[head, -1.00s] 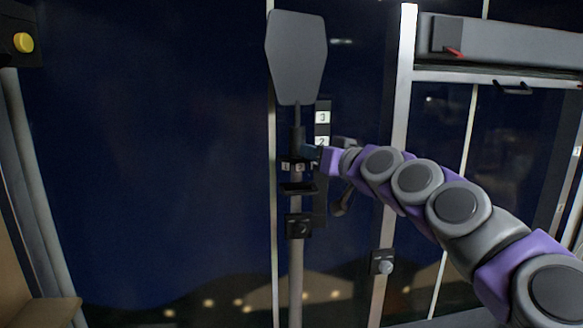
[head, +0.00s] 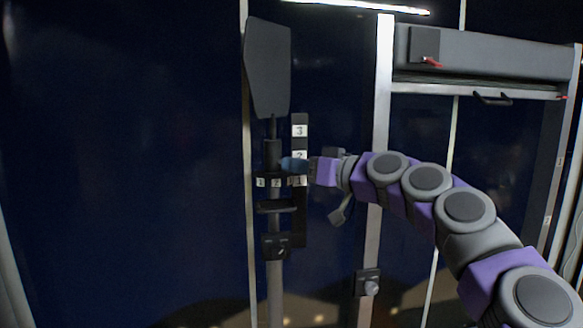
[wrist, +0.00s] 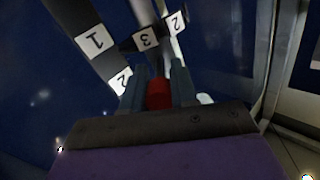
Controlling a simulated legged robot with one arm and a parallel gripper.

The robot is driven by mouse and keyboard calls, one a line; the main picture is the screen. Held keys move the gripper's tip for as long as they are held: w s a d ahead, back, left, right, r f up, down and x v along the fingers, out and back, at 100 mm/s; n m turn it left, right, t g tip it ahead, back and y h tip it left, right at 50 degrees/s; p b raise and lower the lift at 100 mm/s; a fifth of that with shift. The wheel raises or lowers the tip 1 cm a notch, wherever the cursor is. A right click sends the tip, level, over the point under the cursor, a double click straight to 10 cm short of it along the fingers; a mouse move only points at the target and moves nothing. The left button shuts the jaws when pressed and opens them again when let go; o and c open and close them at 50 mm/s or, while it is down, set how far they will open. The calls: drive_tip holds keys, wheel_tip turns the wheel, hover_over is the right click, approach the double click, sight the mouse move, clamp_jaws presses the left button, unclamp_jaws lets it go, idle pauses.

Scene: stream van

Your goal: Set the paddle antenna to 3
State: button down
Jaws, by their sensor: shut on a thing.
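The paddle antenna (head: 267,68) is a dark grey flat paddle upright on a pole. Below it is a dark collar (head: 268,183) with small white number tags, too small to read surely. Beside the pole stands a black vertical strip (head: 299,215) with white tags 3, 2 and 1 from top to bottom. My gripper (head: 293,165) is at the pole just above the collar. In the wrist view its fingers (wrist: 158,82) are shut on a red piece (wrist: 158,95). That view shows tags 3 and 2 on the collar (wrist: 128,45), and tags 1 and 2 on the strip (wrist: 68,15).
A black clamp (head: 276,247) is lower on the pole. A white post (head: 383,90) with a latch knob (head: 370,287) stands to the right, behind my arm. A grey rolled-up housing (head: 490,55) with red tabs is at the upper right. The dark panel at left is clear.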

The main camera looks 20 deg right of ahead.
drive_tip(key=shift+d+r, duration=0.1)
drive_tip(key=c, duration=0.9)
unclamp_jaws()
drive_tip(key=shift+d, duration=0.1)
drive_tip(key=v, duration=1.7)
drive_tip(key=shift+s+d, duration=0.1)
drive_tip(key=shift+d, duration=0.1)
